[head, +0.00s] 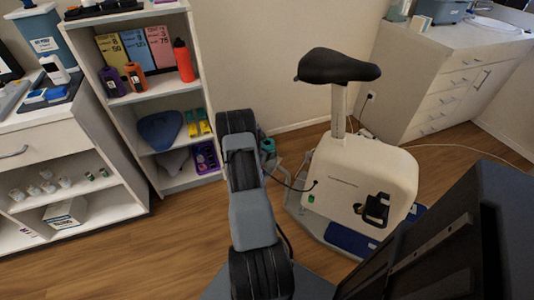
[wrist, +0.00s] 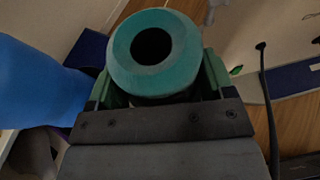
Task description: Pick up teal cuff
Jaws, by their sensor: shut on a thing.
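The teal cuff (wrist: 125,57) is a thick ring with a dark round hole, large in the middle of the wrist view. My gripper (wrist: 158,88) is shut on it, with a green finger on each side. In the head view, the teal cuff (head: 268,146) shows as a small patch just right of my arm, between the shelf and the exercise bike. My arm hides most of the gripper there. Whether the cuff touches anything besides the fingers cannot be told.
A white shelf unit (head: 144,97) with bottles and a blue piece stands left of my arm. The exercise bike (head: 360,180) stands close on the right. In the wrist view, a large blue shape (wrist: 35,85) is close on the left. Wooden floor (head: 150,245) is clear at front left.

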